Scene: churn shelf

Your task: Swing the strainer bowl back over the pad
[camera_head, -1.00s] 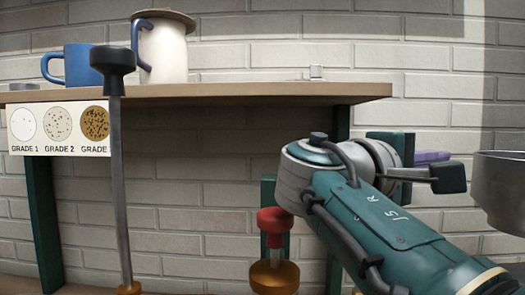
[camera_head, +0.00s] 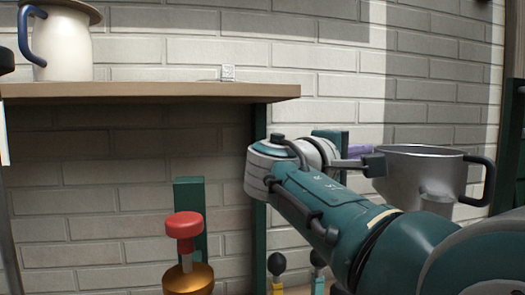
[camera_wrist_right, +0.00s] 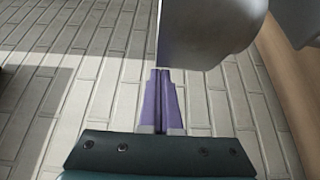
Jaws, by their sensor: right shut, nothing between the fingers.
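The strainer bowl (camera_head: 418,182) is a grey metal bowl with a dark handle (camera_head: 482,180) on its right side, at the right of the head view. It also shows in the wrist view, as a grey rounded shape (camera_wrist_right: 208,30) just beyond the fingertips. My right gripper (camera_head: 362,152) has purple fingers, partly hidden behind my wrist, at the bowl's left side. In the wrist view its fingers (camera_wrist_right: 165,75) are together and empty. I cannot tell whether they touch the bowl. My left gripper is not in view. I cannot make out the pad.
A wooden shelf (camera_head: 150,92) at the left holds a cream jug (camera_head: 62,45) with a blue handle. Below it stands a red knob (camera_head: 184,226) on an orange base. Small dark-topped knobs (camera_head: 277,263) stand beside my right arm. A brick wall is behind.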

